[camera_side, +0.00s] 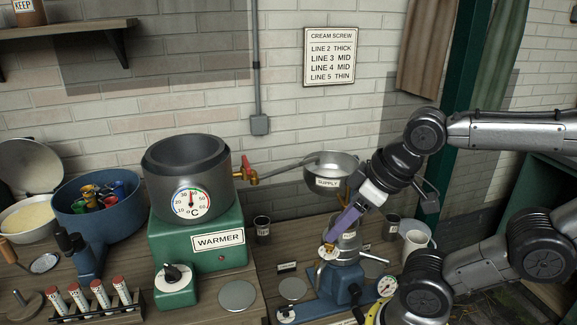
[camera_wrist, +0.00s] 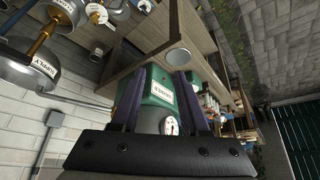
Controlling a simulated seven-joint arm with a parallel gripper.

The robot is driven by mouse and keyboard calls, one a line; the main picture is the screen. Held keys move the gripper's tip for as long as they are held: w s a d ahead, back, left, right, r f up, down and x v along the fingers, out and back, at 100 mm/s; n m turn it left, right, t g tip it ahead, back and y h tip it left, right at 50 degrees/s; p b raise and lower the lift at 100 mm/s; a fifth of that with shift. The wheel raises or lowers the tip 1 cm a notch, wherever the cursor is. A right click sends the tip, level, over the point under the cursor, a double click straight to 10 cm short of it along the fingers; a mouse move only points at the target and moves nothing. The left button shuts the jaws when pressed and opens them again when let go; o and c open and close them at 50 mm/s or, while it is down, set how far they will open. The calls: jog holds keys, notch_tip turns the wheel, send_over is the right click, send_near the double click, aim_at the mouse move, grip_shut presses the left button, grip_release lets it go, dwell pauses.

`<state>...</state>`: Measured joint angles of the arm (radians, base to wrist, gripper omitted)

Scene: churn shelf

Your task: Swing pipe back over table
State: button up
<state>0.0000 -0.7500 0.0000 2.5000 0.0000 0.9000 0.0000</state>
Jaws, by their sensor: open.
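The grey pipe (camera_side: 290,165) runs from the brass tap (camera_side: 246,177) on the dark pot (camera_side: 185,160) rightward to the supply bowl (camera_side: 331,171). Its far end shows at the bowl's rim or just above it. My gripper (camera_side: 331,239) is open, its purple fingers pointing down-left, below and right of the pipe and in front of the bowl. It looks apart from the pipe. In the wrist view, nothing shows held between my fingers (camera_wrist: 159,76); the green warmer (camera_wrist: 160,75) lies beyond them. The supply bowl (camera_wrist: 26,72) is at the left there.
Flat discs (camera_side: 237,295) lie in front of the warmer.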

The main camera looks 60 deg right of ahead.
jog(key=shift+o, duration=0.2)
dwell(0.4)
jog(key=w+d+r+m, duration=0.6)
jog(key=w+r+m, duration=0.5)
jog(key=m, duration=0.4)
jog(key=m+g+h, duration=0.1)
jog(key=m+g, duration=0.2)
jog(key=m, duration=0.5)
send_over(302, 163)
jog(key=s+a, duration=0.1)
jog(key=s, duration=0.2)
jog(key=f, duration=0.1)
jog(key=x, duration=1.3)
jog(key=shift+f, duration=0.3)
grip_shut()
